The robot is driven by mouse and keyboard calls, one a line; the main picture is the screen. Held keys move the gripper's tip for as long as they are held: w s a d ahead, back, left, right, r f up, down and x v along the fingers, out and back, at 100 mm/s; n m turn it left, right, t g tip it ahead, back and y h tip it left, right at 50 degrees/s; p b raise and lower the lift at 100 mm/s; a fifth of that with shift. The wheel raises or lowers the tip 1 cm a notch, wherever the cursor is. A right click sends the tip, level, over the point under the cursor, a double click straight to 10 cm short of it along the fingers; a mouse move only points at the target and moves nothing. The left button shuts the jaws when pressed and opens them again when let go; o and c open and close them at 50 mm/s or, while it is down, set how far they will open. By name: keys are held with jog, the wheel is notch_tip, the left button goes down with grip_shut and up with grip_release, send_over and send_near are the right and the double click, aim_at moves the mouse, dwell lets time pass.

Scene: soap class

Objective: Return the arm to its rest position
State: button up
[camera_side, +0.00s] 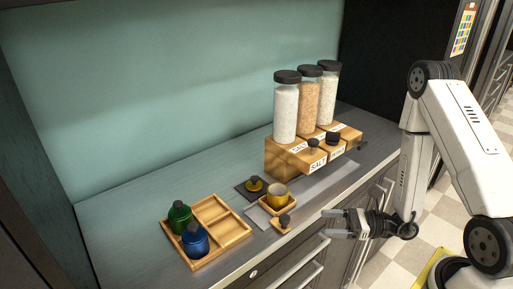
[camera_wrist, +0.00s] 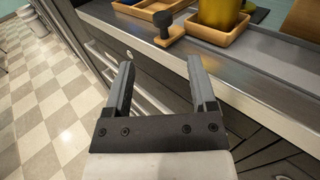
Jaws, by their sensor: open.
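My gripper (camera_side: 330,224) is open and empty, held out in front of the counter's front edge in the side view. In the wrist view, my gripper (camera_wrist: 160,72) shows its two fingers apart with nothing between them. Beyond the fingers are the cabinet front and the counter edge. My white arm reaches in from the right of the side view, with the forearm hanging down to the gripper.
On the counter (camera_side: 130,213) are a wooden tray (camera_side: 226,233) with a green jar (camera_side: 180,217) and a blue jar (camera_side: 195,240), a yellow cup (camera_side: 277,195) in a small tray, a stamp (camera_side: 284,222), and a wooden rack (camera_side: 285,160) with tall jars.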

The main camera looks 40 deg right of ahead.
dwell(0.3)
jog(key=s+a+n+g+h, duration=0.45)
jog(key=s+n+g, duration=0.45)
jog(key=n+g, duration=0.7)
jog(key=w+d+r+n+t+h, duration=0.4)
jog(key=w+n+h, duration=0.4)
jog(key=n, duration=0.3)
notch_tip(320, 180, up, 2)
jog(key=shift+d+r+t, duration=0.25)
jog(key=shift+d+t, duration=0.1)
jog(key=shift+t, duration=0.55)
